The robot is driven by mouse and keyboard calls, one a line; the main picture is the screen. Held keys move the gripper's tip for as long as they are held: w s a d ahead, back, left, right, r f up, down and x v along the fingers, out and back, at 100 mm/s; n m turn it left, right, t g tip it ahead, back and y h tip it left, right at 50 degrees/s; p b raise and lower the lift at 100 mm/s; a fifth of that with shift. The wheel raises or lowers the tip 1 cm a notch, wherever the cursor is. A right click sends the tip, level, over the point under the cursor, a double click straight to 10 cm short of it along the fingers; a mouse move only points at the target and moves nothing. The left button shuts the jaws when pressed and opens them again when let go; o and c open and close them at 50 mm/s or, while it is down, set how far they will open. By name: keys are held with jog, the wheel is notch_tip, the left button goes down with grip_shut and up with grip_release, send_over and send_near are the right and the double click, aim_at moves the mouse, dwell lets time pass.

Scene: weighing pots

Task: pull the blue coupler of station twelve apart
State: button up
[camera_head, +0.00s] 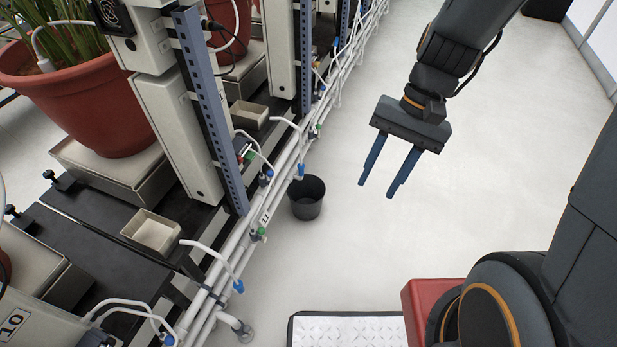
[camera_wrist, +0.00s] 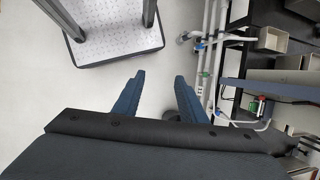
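My gripper (camera_head: 376,190) hangs over bare floor to the right of the pipes, its two blue fingers apart and nothing between them. Its fingers also show in the wrist view (camera_wrist: 159,77). Several blue couplers sit along the white pipes: one on a hose above the black bucket (camera_head: 300,171), one at the rack (camera_head: 268,173), and one lower down (camera_head: 238,286). My gripper is apart from all of them. A small number tag (camera_head: 265,219) on the pipe seems to read 11. I cannot tell which coupler belongs to station twelve.
A black bucket (camera_head: 306,205) stands on the floor beside the white pipes (camera_head: 226,253). The rack's blue-grey post (camera_head: 212,110) and a red pot (camera_head: 85,100) are at left. A beige tray (camera_head: 150,233) is on the rack. The floor around my gripper is clear.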

jog(key=w+a+f+m+g+y+b, duration=0.1)
jog(key=w+a+f+m+y+b, duration=0.1)
jog(key=w+a+f+b, duration=0.3)
jog(key=w+a+f+m+y+b, duration=0.2)
jog(key=a+f+m+y+b, duration=0.1)
jog(key=f, duration=0.5)
jog(key=m+t+y+b, duration=0.7)
jog(key=m+t+b, duration=0.7)
jog(key=b, duration=0.9)
send_near(301, 170)
jog(key=w+m+g, duration=0.1)
jog(key=w, duration=0.1)
jog(key=b+x, duration=0.2)
jog(key=x, duration=0.5)
jog(key=shift+a+f+b, duration=0.3)
jog(key=shift+a+b, duration=0.05)
jog(key=shift+w, duration=0.1)
jog(key=shift+c, duration=0.4)
grip_shut()
